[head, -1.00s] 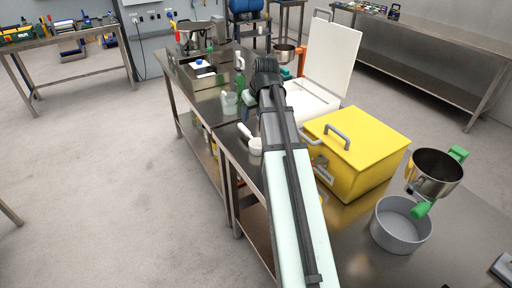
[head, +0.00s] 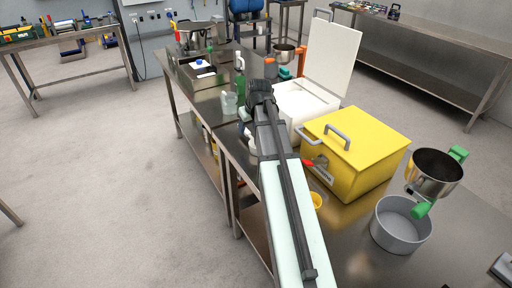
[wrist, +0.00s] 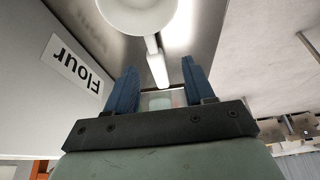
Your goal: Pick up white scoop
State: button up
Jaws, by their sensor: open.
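The white scoop (wrist: 137,12) lies on the steel table in the wrist view, its round bowl cut off by the top edge. Its handle (wrist: 156,62) points down the picture, between the two blue fingers of my gripper (wrist: 160,68). The fingers are open, with a gap on each side of the handle. I cannot tell how far above it they are. In the head view the scoop (head: 252,145) is mostly hidden behind my arm.
A white bin labelled Flour (wrist: 75,65) stands close on the left in the wrist view; in the head view this open-lidded bin (head: 300,112) is beside a yellow box (head: 350,160). A clear cup (head: 229,103) and green bottle (head: 240,83) stand beyond the scoop.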

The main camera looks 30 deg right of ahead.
aim_at(247, 131)
jog(key=shift+d+x, duration=0.15)
jog(key=shift+x, duration=1.1)
jog(key=shift+d+x, duration=0.15)
jog(key=shift+x, duration=1.05)
jog(key=shift+w+r, duration=0.1)
jog(key=shift+w, duration=0.05)
jog(key=shift+c, duration=0.5)
grip_shut()
